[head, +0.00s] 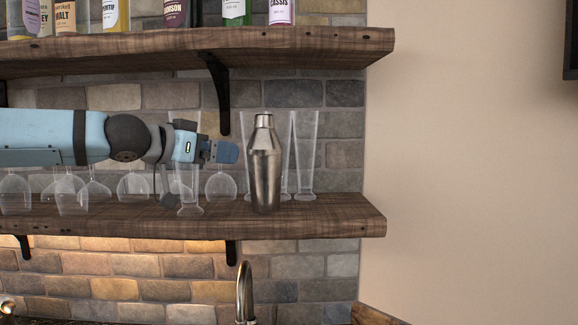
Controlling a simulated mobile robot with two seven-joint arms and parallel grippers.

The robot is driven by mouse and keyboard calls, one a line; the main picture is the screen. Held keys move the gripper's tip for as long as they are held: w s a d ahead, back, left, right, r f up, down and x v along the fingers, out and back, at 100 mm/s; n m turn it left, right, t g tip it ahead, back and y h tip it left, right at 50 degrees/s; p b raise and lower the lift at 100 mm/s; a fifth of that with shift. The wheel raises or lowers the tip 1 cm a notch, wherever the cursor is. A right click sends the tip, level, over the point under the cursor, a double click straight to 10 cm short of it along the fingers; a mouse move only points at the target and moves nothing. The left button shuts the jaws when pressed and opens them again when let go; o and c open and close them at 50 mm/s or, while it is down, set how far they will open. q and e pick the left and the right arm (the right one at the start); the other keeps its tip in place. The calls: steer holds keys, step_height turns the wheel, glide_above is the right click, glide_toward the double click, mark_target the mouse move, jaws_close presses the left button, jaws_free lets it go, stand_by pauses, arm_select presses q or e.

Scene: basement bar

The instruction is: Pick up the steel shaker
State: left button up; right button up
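The steel shaker (265,168) stands upright on the lower wooden shelf (330,222), near its right end. My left gripper (228,152) comes in from the left at about the height of the shaker's upper body. Its tip is just left of the shaker, with a small gap in the picture. I see it from the side, so I cannot tell whether the fingers are apart. The shaker appears free of the gripper. My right gripper is not in view.
Tall clear glasses (305,160) stand close behind and right of the shaker. Stemmed glasses (133,183) and a tall glass (190,190) stand below my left arm. A black bracket (219,95) hangs under the upper shelf (300,45). A tap (244,290) is below.

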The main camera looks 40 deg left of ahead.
mark_target(250, 153)
arm_select(q)
steer(key=x, duration=0.6)
steer(key=shift+w+a+r, duration=0.1)
steer(key=shift+r, duration=0.15)
steer(key=shift+x, duration=1.7)
steer(key=x, duration=0.2)
steer(key=shift+w, duration=0.9)
steer(key=shift+r, duration=0.1)
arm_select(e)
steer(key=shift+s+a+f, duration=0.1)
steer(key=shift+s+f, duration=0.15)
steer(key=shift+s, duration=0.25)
